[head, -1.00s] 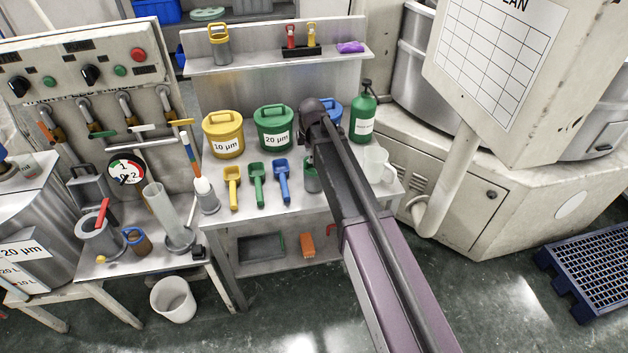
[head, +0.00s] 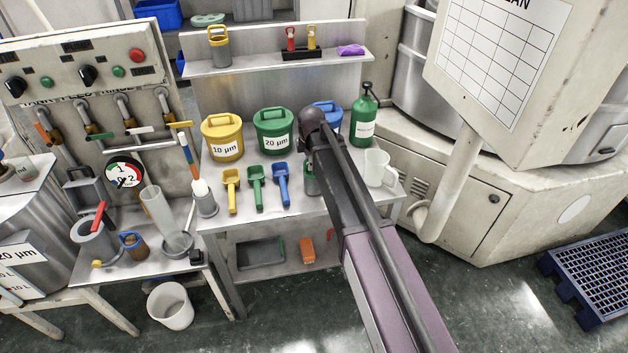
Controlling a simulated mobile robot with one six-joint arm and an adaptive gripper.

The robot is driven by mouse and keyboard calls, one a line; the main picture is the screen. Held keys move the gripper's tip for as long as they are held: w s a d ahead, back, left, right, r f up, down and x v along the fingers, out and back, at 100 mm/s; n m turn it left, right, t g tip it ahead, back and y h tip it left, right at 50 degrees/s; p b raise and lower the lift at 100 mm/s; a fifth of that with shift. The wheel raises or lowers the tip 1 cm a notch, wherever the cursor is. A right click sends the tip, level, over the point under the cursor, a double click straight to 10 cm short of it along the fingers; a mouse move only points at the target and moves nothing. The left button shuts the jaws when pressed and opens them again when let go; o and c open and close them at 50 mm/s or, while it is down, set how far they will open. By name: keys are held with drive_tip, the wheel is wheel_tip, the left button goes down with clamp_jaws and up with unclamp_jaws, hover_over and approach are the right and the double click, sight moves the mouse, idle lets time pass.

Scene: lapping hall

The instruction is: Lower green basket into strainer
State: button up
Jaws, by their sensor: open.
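A small grey-green cylinder (head: 311,182), which may be the green basket, stands on the steel bench just left of my forearm. My arm hides part of it. My gripper (head: 307,152) is open above or close to this cylinder. Only a little of it shows past my arm, and I cannot tell whether it touches the cylinder. I cannot clearly pick out the strainer. A grey pot with a red handle (head: 93,236) stands on the low table at the left and may be it.
Yellow (head: 222,139) and green (head: 274,132) buckets stand at the back of the bench, with scoops in front. A green bottle (head: 363,118) and a white jug (head: 378,168) are right of my arm. A tall cylinder (head: 163,215) stands on the left table; a white bin (head: 170,306) is below.

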clamp_jaws()
drive_tip(key=shift+r, duration=0.15)
wheel_tip(320, 180, up, 3)
drive_tip(key=p, duration=0.3)
drive_tip(key=shift+r+p, duration=0.2)
drive_tip(key=shift+p, duration=0.2)
drive_tip(key=s+d+r+p, duration=0.1)
drive_tip(key=s+d, duration=0.1)
drive_tip(key=d, duration=1.4)
drive_tip(key=shift+r, duration=0.15)
drive_tip(key=shift+s, duration=0.1)
